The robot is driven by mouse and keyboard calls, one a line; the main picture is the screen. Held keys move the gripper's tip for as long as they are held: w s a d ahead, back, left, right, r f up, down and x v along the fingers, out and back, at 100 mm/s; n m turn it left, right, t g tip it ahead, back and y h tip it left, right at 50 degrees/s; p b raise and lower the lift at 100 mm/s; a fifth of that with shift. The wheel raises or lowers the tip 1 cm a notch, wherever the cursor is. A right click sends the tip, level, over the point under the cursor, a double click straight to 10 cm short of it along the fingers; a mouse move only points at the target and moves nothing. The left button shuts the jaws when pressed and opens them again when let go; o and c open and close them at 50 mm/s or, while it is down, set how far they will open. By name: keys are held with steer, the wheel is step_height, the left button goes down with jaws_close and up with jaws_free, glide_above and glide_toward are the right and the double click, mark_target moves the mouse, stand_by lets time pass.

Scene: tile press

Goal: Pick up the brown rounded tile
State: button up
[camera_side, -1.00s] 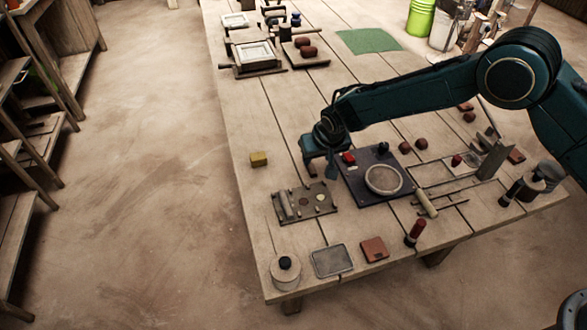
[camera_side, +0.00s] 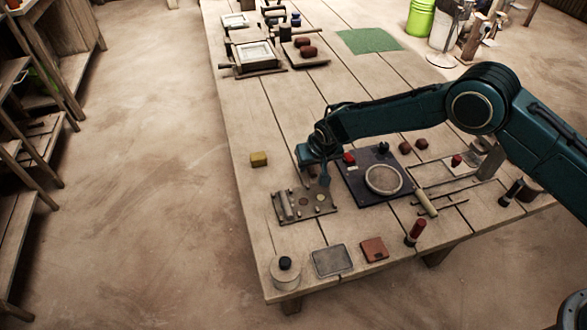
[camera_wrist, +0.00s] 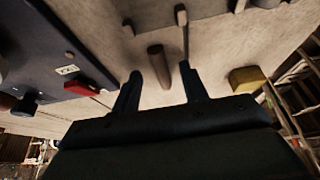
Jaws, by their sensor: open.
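A flat reddish-brown tile with softened corners (camera_side: 373,249) lies near the front edge of the table in the side view. My gripper (camera_side: 322,176) is well behind and to the left of it, low over the back of a small dark tray (camera_side: 291,216) holding several little pieces. In the wrist view my gripper (camera_wrist: 157,84) is open, with an empty gap between its fingers. A brown, round-ended piece (camera_wrist: 158,62) shows just beyond the fingertips, apart from them. I cannot tell whether that piece is a tile or a tool.
A dark panel (camera_side: 357,186) with a red switch (camera_side: 349,158) and a round disc (camera_side: 383,179) is right of my gripper. A yellow block (camera_side: 258,159) is to the left. A grey square plate (camera_side: 332,260) and a lidded pot (camera_side: 285,271) stand in front.

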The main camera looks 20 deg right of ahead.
steer(key=shift+w+f, duration=0.25)
steer(key=shift+f, duration=0.4)
steer(key=shift+c, duration=0.4)
jaws_close()
